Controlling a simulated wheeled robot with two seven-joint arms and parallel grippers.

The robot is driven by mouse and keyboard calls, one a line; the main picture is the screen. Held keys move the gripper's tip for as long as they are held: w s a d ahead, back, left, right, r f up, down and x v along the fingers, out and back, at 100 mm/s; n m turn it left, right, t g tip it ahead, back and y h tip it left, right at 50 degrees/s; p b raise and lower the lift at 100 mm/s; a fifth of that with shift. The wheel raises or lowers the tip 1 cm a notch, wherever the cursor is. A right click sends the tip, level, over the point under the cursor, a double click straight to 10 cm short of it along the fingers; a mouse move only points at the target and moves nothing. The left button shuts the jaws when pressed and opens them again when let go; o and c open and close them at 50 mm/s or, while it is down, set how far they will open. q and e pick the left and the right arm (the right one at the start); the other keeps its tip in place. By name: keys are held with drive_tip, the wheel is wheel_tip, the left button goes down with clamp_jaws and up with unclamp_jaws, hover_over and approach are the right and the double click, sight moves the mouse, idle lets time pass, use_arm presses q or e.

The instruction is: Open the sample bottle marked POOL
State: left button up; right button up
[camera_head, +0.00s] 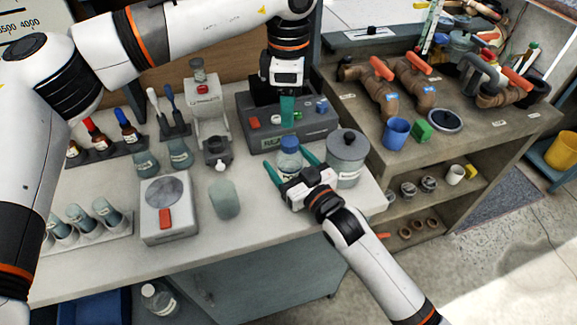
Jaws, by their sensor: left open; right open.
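A clear bottle with a blue cap (289,143) stands upright on the bench near its right end. Its label is too small to read, so I cannot tell whether it says POOL. My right gripper (290,162) is open, with one green finger on each side of the bottle; I cannot tell whether they touch it. My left gripper (287,112) is open and points down behind and above the bottle, in front of a grey reagent box. Its green fingers are seen edge-on and overlap. Another bottle (159,301) with a pale label stands low, below the bench front.
A grey lidded pot (346,158) stands close right of the blue-capped bottle. The grey box (262,137) is close behind. A pale cup (224,199), a scale (168,208) and a white instrument (212,120) stand to the left. The bench front near the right gripper is clear.

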use_arm(q)
drive_tip(key=shift+s+d+r, duration=0.1)
drive_tip(key=shift+s+d, duration=0.05)
drive_tip(key=shift+s, duration=0.05)
use_arm(e)
drive_tip(key=shift+w+a+r, duration=0.15)
drive_tip(key=shift+w+a, duration=0.2)
drive_tip(key=shift+w, duration=0.2)
use_arm(q)
drive_tip(key=shift+w, duration=0.1)
use_arm(e)
drive_tip(key=shift+w+a, duration=0.15)
drive_tip(key=shift+w, duration=0.1)
